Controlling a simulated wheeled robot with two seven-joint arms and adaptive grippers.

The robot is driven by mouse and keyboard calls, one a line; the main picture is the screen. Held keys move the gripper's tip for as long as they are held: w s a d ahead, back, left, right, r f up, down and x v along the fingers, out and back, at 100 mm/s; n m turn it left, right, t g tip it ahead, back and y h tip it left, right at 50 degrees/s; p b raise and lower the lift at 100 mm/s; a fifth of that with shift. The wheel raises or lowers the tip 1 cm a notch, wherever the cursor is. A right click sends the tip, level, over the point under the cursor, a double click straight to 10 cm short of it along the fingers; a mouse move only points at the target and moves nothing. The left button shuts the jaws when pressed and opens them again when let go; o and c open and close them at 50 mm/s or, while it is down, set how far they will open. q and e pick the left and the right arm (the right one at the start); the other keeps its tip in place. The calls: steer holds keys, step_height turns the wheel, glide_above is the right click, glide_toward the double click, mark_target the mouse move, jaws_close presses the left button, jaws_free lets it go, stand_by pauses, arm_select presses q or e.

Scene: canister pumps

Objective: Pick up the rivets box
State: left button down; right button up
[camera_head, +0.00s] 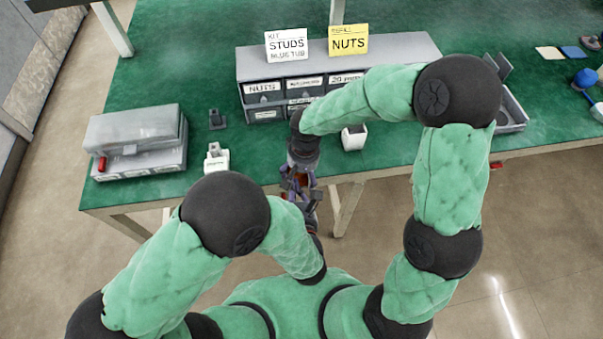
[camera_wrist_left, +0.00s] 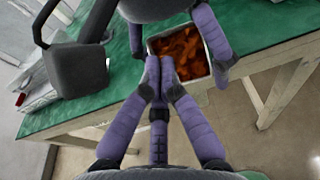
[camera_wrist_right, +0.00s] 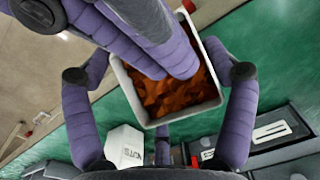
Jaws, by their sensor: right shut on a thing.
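The rivets box is a small pale open tray full of copper-brown rivets, clearest in the right wrist view (camera_wrist_right: 190,111) and partly seen in the left wrist view (camera_wrist_left: 205,78). In the head view it is mostly hidden by the grippers. My right gripper (camera_head: 300,170) is shut on the box, with its fingers around the outer walls. My left gripper (camera_head: 309,204) faces it from the robot's side. Its fingers (camera_wrist_left: 160,72) are drawn together at the box's near edge, reaching over the rivets. I cannot tell whether they touch it.
The green table (camera_head: 190,70) lies behind, its front edge close to the hands. A grey drawer unit (camera_head: 310,62) has KIT STUDS and NUTS cards on top. White bins (camera_head: 216,158) (camera_head: 354,138) stand near the edge. A grey case (camera_head: 135,128) stands left.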

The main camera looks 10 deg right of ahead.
arm_select(q)
steer(key=shift+s, duration=0.1)
arm_select(e)
steer(key=shift+f, duration=0.1)
arm_select(q)
steer(key=v, duration=0.7)
steer(key=shift+s, duration=0.3)
stand_by(0.3)
